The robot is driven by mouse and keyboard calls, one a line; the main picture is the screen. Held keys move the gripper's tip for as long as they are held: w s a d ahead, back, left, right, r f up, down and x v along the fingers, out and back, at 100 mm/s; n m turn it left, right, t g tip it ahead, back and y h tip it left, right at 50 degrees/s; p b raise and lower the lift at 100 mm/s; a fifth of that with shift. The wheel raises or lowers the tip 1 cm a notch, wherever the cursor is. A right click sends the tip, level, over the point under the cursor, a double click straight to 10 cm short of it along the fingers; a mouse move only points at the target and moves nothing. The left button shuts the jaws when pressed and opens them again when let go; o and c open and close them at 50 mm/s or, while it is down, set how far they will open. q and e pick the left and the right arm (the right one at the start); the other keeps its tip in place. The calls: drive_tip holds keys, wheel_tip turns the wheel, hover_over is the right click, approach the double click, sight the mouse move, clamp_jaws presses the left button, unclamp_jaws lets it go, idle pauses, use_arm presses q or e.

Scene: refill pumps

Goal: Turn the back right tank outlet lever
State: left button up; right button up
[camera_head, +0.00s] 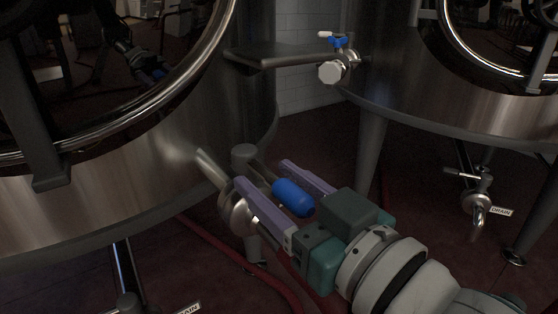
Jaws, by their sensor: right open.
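My right gripper (262,174) reaches in from the lower right and is open, with its two purple fingers spread. A blue lever grip (292,197) lies between the fingers, near the palm. I cannot tell whether a finger touches it. The lever belongs to a steel outlet valve (234,213) on the side of the large left tank (190,110); the near finger hides part of the valve. A second outlet valve (333,71) with a small blue handle (337,42) sits on the right tank (410,85), apart from my gripper. My left gripper is not in view.
A red hose (270,281) runs along the dark red floor below my gripper. Tank legs stand nearby.

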clamp_jaws()
idle(0.5)
idle(0.9)
